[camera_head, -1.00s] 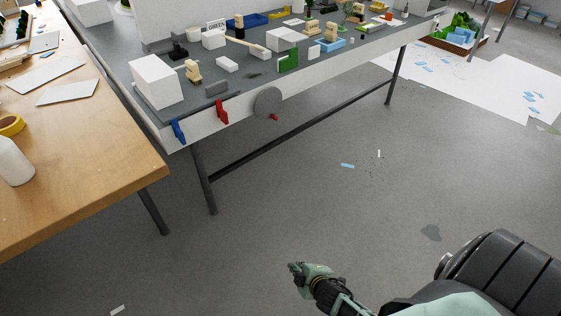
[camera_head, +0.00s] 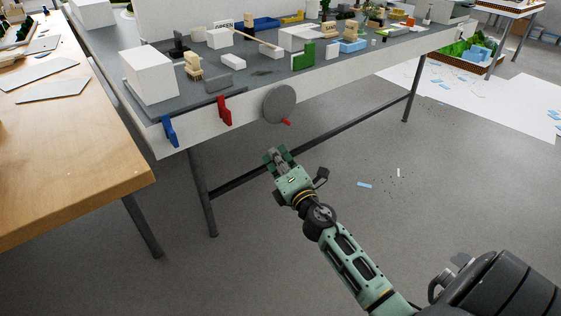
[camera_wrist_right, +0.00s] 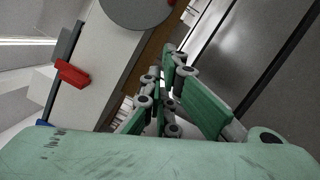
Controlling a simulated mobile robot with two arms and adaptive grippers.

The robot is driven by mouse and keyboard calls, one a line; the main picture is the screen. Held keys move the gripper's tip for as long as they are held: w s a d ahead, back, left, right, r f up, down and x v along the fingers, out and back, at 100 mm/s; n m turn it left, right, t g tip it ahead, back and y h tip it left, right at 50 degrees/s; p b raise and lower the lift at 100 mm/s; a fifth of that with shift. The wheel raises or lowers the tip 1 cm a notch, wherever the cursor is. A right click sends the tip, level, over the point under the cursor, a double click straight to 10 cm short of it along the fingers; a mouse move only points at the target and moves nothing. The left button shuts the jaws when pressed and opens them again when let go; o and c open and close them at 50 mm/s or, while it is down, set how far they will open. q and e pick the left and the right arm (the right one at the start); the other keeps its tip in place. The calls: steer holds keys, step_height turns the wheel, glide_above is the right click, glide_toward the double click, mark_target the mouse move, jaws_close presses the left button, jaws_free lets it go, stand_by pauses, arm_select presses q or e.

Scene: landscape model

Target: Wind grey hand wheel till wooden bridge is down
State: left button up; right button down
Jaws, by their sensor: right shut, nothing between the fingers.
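The grey hand wheel (camera_head: 279,104) is on the front panel of the model table, with a small red handle (camera_head: 287,122) at its lower right edge. In the right wrist view the wheel (camera_wrist_right: 135,10) is cut off by the top edge. My right gripper (camera_head: 277,154) is below the wheel in the head view, apart from it, shut and empty. Its green fingers (camera_wrist_right: 165,98) also show in the right wrist view. A thin light wooden strip (camera_head: 256,39) slopes across the tabletop; I cannot tell if it is the bridge. My left gripper is out of view.
A red lever (camera_head: 225,111) and a blue lever (camera_head: 169,131) are on the panel left of the wheel. White blocks (camera_head: 150,75) and small models stand on top. A table leg (camera_head: 201,190) and a crossbar are below. A wooden table (camera_head: 75,150) is at left.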

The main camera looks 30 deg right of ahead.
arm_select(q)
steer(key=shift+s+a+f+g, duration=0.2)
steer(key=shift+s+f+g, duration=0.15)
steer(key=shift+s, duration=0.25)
arm_select(e)
steer(key=w+d+r, duration=0.2)
steer(key=w+d, duration=0.2)
steer(key=w, duration=0.2)
steer(key=shift+d, duration=0.25)
steer(key=shift+s, duration=0.1)
